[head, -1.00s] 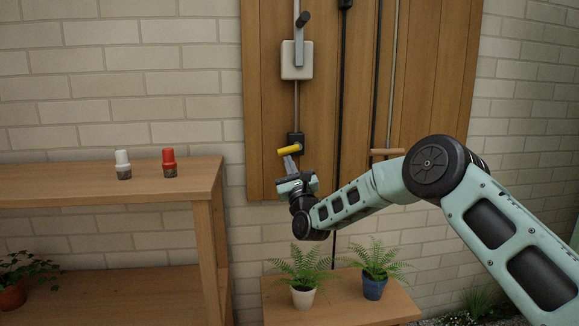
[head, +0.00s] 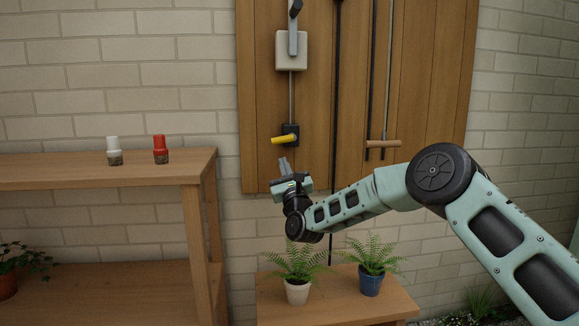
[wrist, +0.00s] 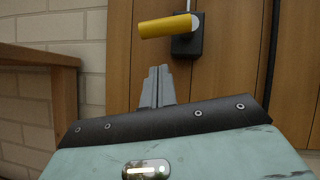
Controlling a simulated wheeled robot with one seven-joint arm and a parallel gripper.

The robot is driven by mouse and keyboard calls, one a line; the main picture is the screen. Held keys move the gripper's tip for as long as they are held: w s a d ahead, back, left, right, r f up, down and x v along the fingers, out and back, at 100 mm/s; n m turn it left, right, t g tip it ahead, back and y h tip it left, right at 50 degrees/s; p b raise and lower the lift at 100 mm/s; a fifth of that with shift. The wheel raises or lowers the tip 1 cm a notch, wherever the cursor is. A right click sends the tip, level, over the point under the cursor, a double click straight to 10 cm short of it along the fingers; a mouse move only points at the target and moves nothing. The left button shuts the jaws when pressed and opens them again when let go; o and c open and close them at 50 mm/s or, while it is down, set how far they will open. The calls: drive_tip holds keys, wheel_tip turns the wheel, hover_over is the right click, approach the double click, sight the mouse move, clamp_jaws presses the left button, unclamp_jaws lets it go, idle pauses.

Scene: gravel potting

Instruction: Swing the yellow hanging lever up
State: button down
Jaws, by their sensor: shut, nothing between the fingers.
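The yellow lever (head: 283,139) juts out to the left from a black mount (head: 292,131) low on the wooden wall panel. It is close to level, its left end slightly low. In the wrist view the yellow lever (wrist: 165,26) lies above the fingertips, with the black mount (wrist: 188,42) at its right end. My gripper (head: 284,165) is just below the lever, pointing up, with a gap between them. In the wrist view my gripper (wrist: 157,74) has its fingers together and empty.
Above the lever, a pale box (head: 292,50) carries a grey handle. A wooden crossbar handle (head: 383,144) hangs at the right. A wooden shelf (head: 100,172) stands left with a white-capped shaker (head: 114,150) and a red one (head: 160,149). Potted ferns (head: 297,291) stand below my arm.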

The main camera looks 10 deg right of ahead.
drive_tip(key=a+p+v, duration=0.1)
drive_tip(key=p+v, duration=0.2)
drive_tip(key=v, duration=0.7)
drive_tip(key=s+a+n+g+y, duration=0.5)
drive_tip(key=a+n+g+y, duration=0.15)
drive_tip(key=a+n, duration=0.45)
drive_tip(key=s+a+f+n+g+h, duration=0.1)
drive_tip(key=s+f+n+g, duration=0.1)
drive_tip(key=s+n+g, duration=0.3)
drive_tip(key=s+a+f+n+g+h, duration=0.1)
drive_tip(key=s+a+n+g, duration=0.15)
drive_tip(key=s+n, duration=0.4)
drive_tip(key=s+d+f+n+g+h, duration=0.1)
drive_tip(key=s+d+n+g+h, duration=0.35)
drive_tip(key=s, duration=0.65)
drive_tip(key=s+d+f+n+g+h, duration=0.1)
drive_tip(key=s+d+n+g, duration=0.1)
drive_tip(key=s+d+n, duration=0.7)
drive_tip(key=s+d+f+n+g+h, duration=0.2)
drive_tip(key=s+d+g, duration=0.15)
drive_tip(key=s, duration=0.95)
wheel_tip(320, 180, up, 33)
drive_tip(key=p, duration=3.2)
drive_tip(key=shift+s+d+f+h, duration=0.15)
drive_tip(key=shift+s+d+h, duration=0.15)
drive_tip(key=shift+d, duration=0.15)
